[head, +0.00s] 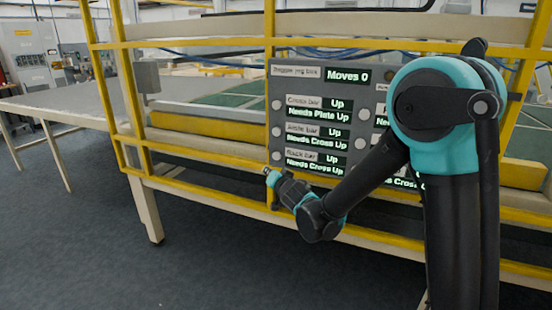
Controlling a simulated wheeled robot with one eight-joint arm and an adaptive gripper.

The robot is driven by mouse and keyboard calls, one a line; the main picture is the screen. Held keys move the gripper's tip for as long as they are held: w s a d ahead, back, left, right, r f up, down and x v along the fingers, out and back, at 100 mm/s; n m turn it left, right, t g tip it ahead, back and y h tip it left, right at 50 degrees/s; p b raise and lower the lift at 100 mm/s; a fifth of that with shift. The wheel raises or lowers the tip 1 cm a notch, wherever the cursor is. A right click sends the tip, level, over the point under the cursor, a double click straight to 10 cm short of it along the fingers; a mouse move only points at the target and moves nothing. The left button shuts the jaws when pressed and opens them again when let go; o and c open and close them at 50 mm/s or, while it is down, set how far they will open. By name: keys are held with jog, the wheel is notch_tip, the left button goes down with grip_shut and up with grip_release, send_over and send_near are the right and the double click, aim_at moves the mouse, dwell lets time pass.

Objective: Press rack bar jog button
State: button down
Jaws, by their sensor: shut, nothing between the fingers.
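A grey jog panel (305,95) hangs on the yellow frame, with "Moves 0" on its top display. Its left column has round pale buttons beside blurred labels. The lowest label in that column (314,155) seems to read "Rack bar", with "Up" and "Needs Cross Up" displays. The round button (277,157) is left of that label. My gripper (268,172) is shut and empty, with its tip just below and left of this button. I cannot tell whether it touches the panel.
My arm covers much of the panel's right column. Yellow rails (200,190) run below and beside the panel. A grey table (60,104) stands at left. The dark floor at front left (80,240) is clear.

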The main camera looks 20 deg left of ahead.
aim_at(275, 160)
jog(key=shift+s+a+y, duration=0.3)
jog(key=shift+s+a, duration=0.05)
jog(key=shift+a, duration=0.4)
jog(key=shift+w, duration=0.1)
jog(key=shift+w+d, duration=0.2)
jog(key=shift+w, duration=1.95)
jog(key=shift+w+d, duration=0.2)
jog(key=shift+w, duration=1.95)
jog(key=shift+w, duration=0.2)
jog(key=shift+w, duration=0.25)
